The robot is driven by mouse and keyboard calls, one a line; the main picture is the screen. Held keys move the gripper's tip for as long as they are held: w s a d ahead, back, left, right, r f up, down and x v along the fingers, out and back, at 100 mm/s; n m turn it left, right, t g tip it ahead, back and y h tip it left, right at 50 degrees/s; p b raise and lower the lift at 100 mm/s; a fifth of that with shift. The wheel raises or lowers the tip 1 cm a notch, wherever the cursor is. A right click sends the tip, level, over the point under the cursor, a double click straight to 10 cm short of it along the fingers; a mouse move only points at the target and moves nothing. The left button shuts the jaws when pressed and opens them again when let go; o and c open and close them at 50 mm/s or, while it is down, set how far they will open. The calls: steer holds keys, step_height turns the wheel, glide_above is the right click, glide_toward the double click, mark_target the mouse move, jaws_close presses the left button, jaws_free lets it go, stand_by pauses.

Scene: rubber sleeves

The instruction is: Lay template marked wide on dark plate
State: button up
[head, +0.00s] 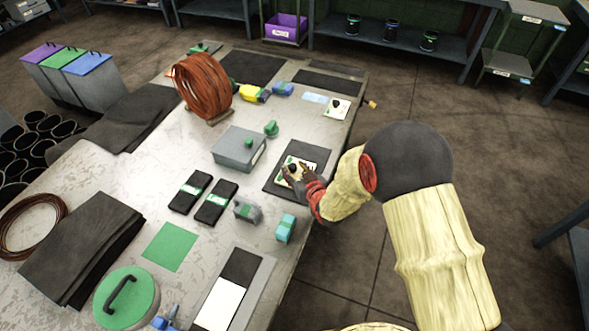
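A white template (314,155) with green marks and a dark knob is at a dark plate (272,186) near the table's right edge. I cannot tell whether it rests on the plate or is just above it. My gripper (295,174) is at this template, with its fingers around or beside the knob. Whether they grip it is too small to tell. A second white template (336,113) with a dark knob lies farther back, near the table's right edge. The writing on both templates is too small to read.
Two black packs (191,191), a grey-green block (246,209) and a teal block (286,228) lie nearer. A copper coil (202,88) stands farther back. Another dark sheet (317,86) lies at the far end.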

steer(key=shift+s+d+r, duration=0.1)
steer(key=shift+s+r, duration=0.1)
steer(key=shift+r, duration=0.15)
steer(key=p+v, duration=0.3)
steer(key=v, duration=0.8)
steer(key=shift+s+d, duration=0.15)
steer(key=shift+s, duration=0.1)
steer(key=s+d+r+m+g+h, duration=0.1)
steer(key=d+r+h, duration=0.1)
steer(key=d+r, duration=0.5)
steer(key=s+d+r+m+g+h, duration=0.15)
steer(key=d+r, duration=0.25)
steer(key=r, duration=0.4)
steer(key=s+d+r+g, duration=0.1)
steer(key=s+d+r, duration=0.1)
steer(key=s, duration=0.5)
steer(key=s+d+r+m+g+h, duration=0.1)
steer(key=s+r, duration=0.3)
steer(key=s, duration=0.4)
steer(key=s+d+r+m+g+h, duration=0.1)
steer(key=s+r, duration=0.3)
steer(key=s, duration=0.4)
steer(key=shift+d+g, duration=0.55)
steer(key=shift+d, duration=0.25)
steer(key=shift+r+m, duration=0.1)
steer(key=shift+m, duration=0.15)
